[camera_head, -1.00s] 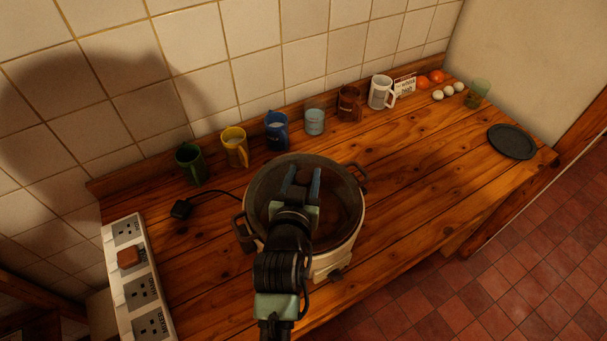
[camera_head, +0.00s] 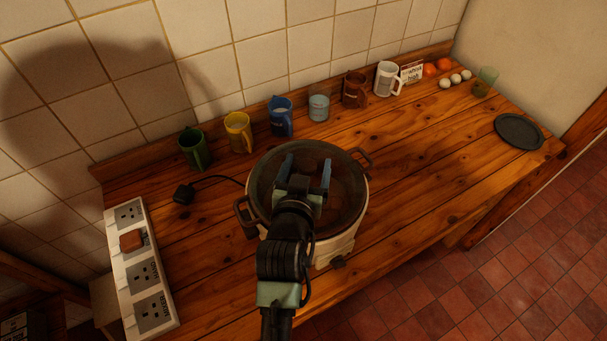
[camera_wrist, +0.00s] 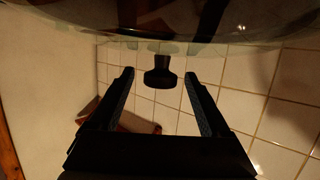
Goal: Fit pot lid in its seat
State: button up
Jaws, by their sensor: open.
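The white pot (camera_head: 338,248) with dark side handles stands on the wooden counter. The glass pot lid (camera_head: 346,190) with a dark rim lies over the pot's mouth; I cannot tell whether its rim is flush all round. My gripper (camera_head: 305,168) is over the lid with its fingers spread. In the wrist view, the lid's glass (camera_wrist: 215,22) fills the top, and its dark knob (camera_wrist: 158,78) lies between the tips of my open gripper (camera_wrist: 158,78), with a gap on both sides. In the head view my gripper hides the knob.
Several mugs, including a green mug (camera_head: 194,150) and a white mug (camera_head: 386,79), line the tiled wall. A socket strip (camera_head: 143,270) lies at left, near a black plug (camera_head: 184,193). A dark round plate (camera_head: 519,131) lies at right. The counter between pot and plate is clear.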

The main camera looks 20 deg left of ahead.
jog(key=b+v, duration=0.2)
jog(key=v, duration=0.9)
jog(key=shift+s+r, duration=0.15)
jog(key=shift+s, duration=0.15)
jog(key=shift+s+d+r+b, duration=0.15)
jog(key=shift+s+r+b, duration=0.15)
jog(key=shift+s, duration=0.2)
jog(key=w+d+r+t, duration=0.2)
jog(key=r, duration=0.6)
jog(key=w+d+r+m+t+h, duration=0.1)
jog(key=w+d+r+t, duration=0.15)
jog(key=r, duration=0.55)
jog(key=w+d+r+t, duration=0.2)
jog(key=w+r, duration=0.1)
jog(key=r, duration=0.6)
jog(key=s+d+r+t+h, duration=0.1)
jog(key=s+d+r+t, duration=0.1)
jog(key=r, duration=0.5)
jog(key=s+d+r+m+t, duration=0.1)
jog(key=s+d+r+t, duration=0.1)
jog(key=r, duration=0.6)
jog(key=s+d+r+t+h, duration=0.1)
jog(key=s+d+r+t, duration=0.1)
jog(key=r, duration=0.5)
jog(key=shift+s+d+r+m+t+h, duration=0.3)
jog(key=shift+s+d+r+m+t, duration=0.1)
jog(key=shift+s, duration=0.5)
jog(key=shift+f, duration=0.1)
